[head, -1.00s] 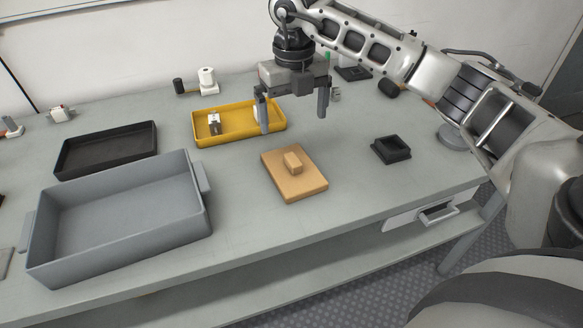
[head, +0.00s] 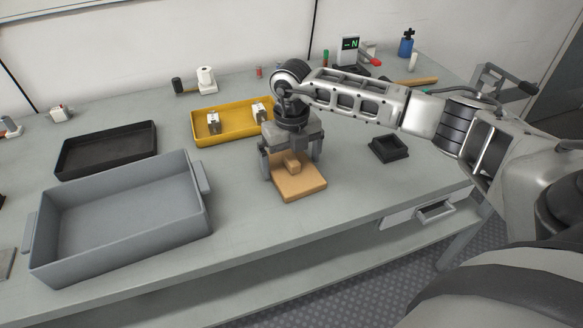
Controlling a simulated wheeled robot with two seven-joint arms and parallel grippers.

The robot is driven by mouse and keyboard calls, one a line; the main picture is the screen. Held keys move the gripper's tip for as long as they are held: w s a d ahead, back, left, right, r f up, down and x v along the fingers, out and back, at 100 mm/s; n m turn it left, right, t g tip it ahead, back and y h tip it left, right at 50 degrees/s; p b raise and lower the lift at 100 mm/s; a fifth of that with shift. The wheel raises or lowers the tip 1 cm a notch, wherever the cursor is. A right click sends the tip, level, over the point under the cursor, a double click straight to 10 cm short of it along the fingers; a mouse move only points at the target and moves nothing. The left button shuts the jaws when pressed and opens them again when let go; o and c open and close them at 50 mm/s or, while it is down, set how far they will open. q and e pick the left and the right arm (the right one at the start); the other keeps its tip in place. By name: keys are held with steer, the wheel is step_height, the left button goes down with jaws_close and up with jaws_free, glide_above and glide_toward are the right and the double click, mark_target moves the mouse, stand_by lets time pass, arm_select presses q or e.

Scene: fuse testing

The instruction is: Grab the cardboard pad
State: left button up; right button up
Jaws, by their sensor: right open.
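The cardboard pad (head: 302,186) is a tan square slab lying flat on the grey workbench, with a small raised block (head: 292,164) on its top. My right gripper (head: 290,172) is over the back part of the pad, pointing down. Its fingers are open, one on each side of the raised block. I cannot tell whether they touch the pad. The gripper hides the pad's back edge. My left gripper is not in view.
Behind the pad is a yellow tray (head: 207,138) holding white fuse-like pieces. A large grey bin (head: 122,247) and a black tray (head: 72,166) are on the left. A small black square holder (head: 389,149) sits to the right. The bench front is clear.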

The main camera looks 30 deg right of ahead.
steer(key=c, duration=0.7)
steer(key=shift+r, duration=0.1)
